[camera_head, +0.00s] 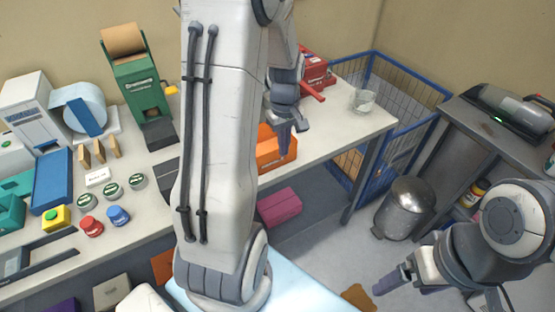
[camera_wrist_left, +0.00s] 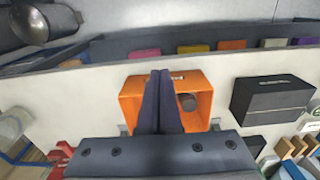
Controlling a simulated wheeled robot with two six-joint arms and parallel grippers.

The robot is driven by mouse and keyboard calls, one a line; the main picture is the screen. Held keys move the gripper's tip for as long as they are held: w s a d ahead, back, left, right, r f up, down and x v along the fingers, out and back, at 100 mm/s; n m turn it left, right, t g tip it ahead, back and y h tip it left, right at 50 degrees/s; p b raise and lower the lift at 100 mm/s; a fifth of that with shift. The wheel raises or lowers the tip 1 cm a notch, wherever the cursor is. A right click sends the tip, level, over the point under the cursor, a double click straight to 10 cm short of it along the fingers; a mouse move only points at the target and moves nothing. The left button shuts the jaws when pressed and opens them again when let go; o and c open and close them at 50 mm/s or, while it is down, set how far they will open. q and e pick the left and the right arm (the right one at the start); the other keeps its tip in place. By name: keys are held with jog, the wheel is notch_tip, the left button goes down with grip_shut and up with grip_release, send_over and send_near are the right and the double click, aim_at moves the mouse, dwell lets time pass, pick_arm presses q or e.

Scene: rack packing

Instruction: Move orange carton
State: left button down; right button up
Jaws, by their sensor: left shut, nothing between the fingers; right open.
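The orange carton (camera_head: 272,160) sits on the workbench near its front edge, partly behind my left arm in the head view. In the left wrist view the orange carton (camera_wrist_left: 200,90) looks like a box with a raised rim, with a dark round item inside or on it. My left gripper (camera_head: 284,152) is over the carton, pointing down. In the left wrist view its fingers (camera_wrist_left: 160,90) are together and overlap the carton; contact cannot be told. My right gripper (camera_head: 385,286) is open, low at the right, away from the bench.
A black box (camera_wrist_left: 270,100) stands beside the carton. A red device (camera_head: 316,75) and a clear cup (camera_head: 363,100) stand further right on the bench (camera_head: 335,130). A pink box (camera_head: 279,207) is below. A blue wire cage (camera_head: 400,95) and a metal bin (camera_head: 405,208) are right.

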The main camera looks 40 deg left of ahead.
aim_at(268, 159)
pick_arm(q)
jog(key=a+f+p, duration=0.1)
jog(key=f, duration=0.2)
jog(key=a+f, duration=0.1)
jog(key=f, duration=0.2)
jog(key=w+a+f+p, duration=0.1)
jog(key=f, duration=0.2)
jog(key=shift+f+p, duration=0.3)
jog(key=shift+f, duration=0.05)
jog(key=shift+w+a+f, duration=0.1)
jog(key=shift+w+a, duration=0.1)
jog(key=shift+a, duration=0.3)
pick_arm(e)
jog(key=shift+r, duration=1.45)
pick_arm(q)
jog(key=shift+w, duration=0.1)
